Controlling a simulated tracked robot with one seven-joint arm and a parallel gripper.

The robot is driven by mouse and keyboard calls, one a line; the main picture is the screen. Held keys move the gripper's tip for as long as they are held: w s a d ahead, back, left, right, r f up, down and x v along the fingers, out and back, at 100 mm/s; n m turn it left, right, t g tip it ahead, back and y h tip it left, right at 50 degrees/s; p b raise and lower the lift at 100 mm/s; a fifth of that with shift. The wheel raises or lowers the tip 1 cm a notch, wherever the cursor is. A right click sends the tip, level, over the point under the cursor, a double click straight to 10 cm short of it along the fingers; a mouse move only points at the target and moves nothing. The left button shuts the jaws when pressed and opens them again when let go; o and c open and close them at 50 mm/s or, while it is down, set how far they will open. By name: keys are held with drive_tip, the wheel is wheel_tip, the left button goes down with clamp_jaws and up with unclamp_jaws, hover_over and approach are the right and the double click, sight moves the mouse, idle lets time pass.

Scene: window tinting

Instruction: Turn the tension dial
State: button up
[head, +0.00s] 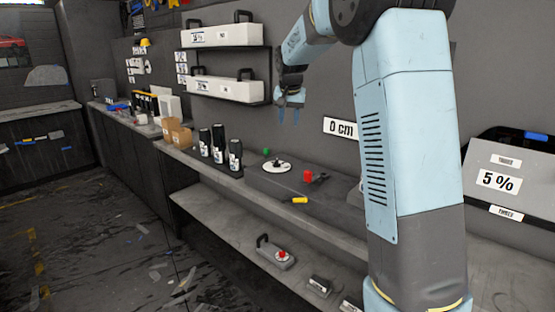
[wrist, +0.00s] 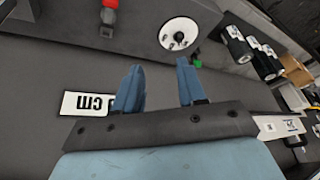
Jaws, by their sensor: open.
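The likely tension dial, a round white disc with a dark knob at its centre (head: 277,166), sits on the grey raised block (head: 262,184) on the workbench. In the wrist view the white dial (wrist: 178,35) shows at the top, a little right of centre, beyond the fingertips. My gripper (head: 289,116) is open and empty, in the air above the bench near the wall and apart from the dial. In the wrist view its two blue fingers (wrist: 158,82) stand apart with nothing between them.
A green button (head: 266,152) and a red knob (head: 307,176) flank the dial; a yellow piece (head: 300,200) lies in front. Several black bottles (head: 219,143) stand to the left. A "0 cm" sign (head: 341,128) is on the wall.

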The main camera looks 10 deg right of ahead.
approach(277, 160)
drive_tip(key=w+a+v, duration=0.1)
drive_tip(key=v, duration=0.5)
drive_tip(key=f, duration=0.1)
drive_tip(key=shift+m+h, duration=0.4)
drive_tip(key=x, duration=1.4)
clamp_jaws()
